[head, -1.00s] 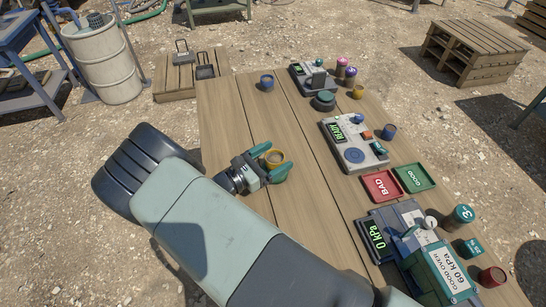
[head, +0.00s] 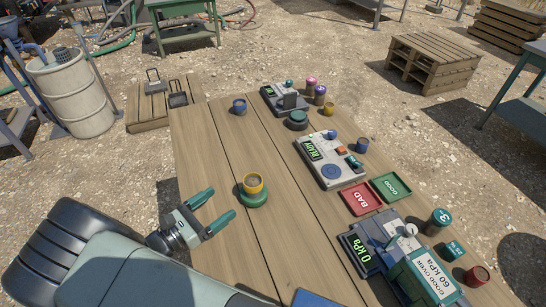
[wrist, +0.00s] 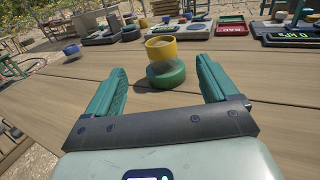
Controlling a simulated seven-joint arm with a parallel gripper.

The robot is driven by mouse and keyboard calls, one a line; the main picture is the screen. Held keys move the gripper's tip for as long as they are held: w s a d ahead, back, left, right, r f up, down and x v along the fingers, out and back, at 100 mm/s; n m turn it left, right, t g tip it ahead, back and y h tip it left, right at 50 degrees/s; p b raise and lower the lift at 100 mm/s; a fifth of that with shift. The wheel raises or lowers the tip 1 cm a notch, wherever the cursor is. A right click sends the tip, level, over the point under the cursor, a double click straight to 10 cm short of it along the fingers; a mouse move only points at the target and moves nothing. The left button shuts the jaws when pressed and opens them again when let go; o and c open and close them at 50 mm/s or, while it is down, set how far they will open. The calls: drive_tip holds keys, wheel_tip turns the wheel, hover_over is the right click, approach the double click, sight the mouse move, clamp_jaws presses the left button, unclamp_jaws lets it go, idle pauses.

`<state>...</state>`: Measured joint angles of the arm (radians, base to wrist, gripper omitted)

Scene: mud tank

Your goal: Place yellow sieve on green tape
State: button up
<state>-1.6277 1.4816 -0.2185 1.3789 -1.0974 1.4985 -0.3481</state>
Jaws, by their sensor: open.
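The yellow sieve (head: 253,182) sits on top of the round green tape (head: 251,196) on the wooden table. In the wrist view the yellow sieve (wrist: 161,48) rests upright on the green tape (wrist: 166,75), just beyond my fingertips. My gripper (head: 211,209) is open and empty, to the left of the stack and apart from it. In the wrist view my gripper (wrist: 160,78) has its two teal fingers spread on either side of the stack, with nothing between them.
A blue ring-like cup (head: 239,106) stands at the table's far left. A READY device (head: 332,158), a red BAD tray (head: 360,199), a green GOOD tray (head: 391,187) and a kPa device (head: 395,250) line the right side. The table's left part is clear.

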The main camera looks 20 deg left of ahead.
drive_tip(key=shift+r, duration=0.1)
drive_tip(key=w+d+r+m+g+h, duration=0.2)
drive_tip(key=w+d+r+m+g, duration=0.35)
drive_tip(key=r, duration=0.35)
drive_tip(key=w+d+r+m+g+h, duration=0.1)
drive_tip(key=w+d+r+m+g, duration=0.45)
drive_tip(key=d+r, duration=0.2)
drive_tip(key=d+r+m+g+y, duration=0.4)
drive_tip(key=d+r+m, duration=0.4)
drive_tip(key=d+r, duration=0.55)
drive_tip(key=s+d+r+m+t+y, duration=0.2)
drive_tip(key=s+d+r+m+y, duration=0.1)
drive_tip(key=s+d+m, duration=0.3)
drive_tip(key=s+d+r+m+t+y, duration=0.2)
drive_tip(key=s+d+r+m, duration=0.3)
drive_tip(key=s+d, duration=0.3)
drive_tip(key=shift+s+d+r+m+y, duration=0.3)
drive_tip(key=shift+d+r+m+y, duration=0.15)
drive_tip(key=shift+m, duration=0.15)
